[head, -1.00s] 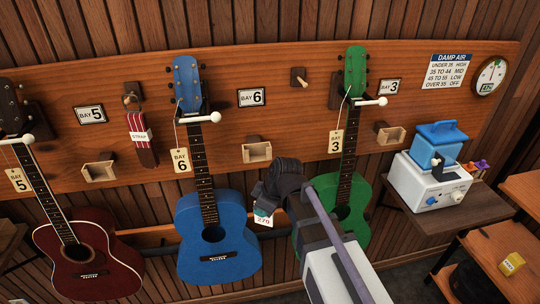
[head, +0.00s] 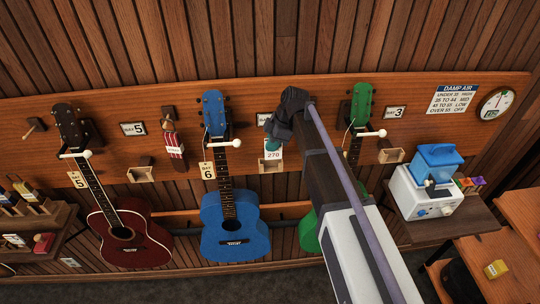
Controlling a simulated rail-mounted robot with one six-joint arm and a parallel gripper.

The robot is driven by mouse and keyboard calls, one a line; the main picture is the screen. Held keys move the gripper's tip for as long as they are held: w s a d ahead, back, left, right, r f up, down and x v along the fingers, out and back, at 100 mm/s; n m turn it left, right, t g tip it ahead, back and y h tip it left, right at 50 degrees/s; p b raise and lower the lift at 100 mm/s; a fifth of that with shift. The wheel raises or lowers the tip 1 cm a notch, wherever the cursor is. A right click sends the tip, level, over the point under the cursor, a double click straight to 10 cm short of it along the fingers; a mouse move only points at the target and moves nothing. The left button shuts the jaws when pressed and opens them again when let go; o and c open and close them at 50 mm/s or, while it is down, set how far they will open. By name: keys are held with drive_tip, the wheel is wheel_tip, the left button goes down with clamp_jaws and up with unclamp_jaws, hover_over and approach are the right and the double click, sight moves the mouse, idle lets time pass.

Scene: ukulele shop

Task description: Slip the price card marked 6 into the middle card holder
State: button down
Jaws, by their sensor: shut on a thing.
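My gripper (head: 273,144) is shut on a white price card (head: 273,154), which hangs below the fingers. The number on it looks like 270; I cannot make out a 6 on it. The left holder (head: 141,174) and right holder (head: 391,155) look empty.
The blue ukulele (head: 231,228) with its bay 6 tag (head: 207,170) hangs left of my gripper. My arm partly hides the green ukulele (head: 361,103) and the bay 6 sign (head: 262,119). A white machine (head: 425,195) stands on a shelf at right.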

drive_tip(key=f+b, duration=0.1)
drive_tip(key=f, duration=0.1)
drive_tip(key=f+b, duration=0.2)
drive_tip(key=a+f+b, duration=0.1)
drive_tip(key=f+b, duration=0.1)
drive_tip(key=shift+w, duration=0.3)
drive_tip(key=c, duration=1.3)
unclamp_jaws()
drive_tip(key=shift+r, duration=0.1)
drive_tip(key=shift+o, duration=0.2)
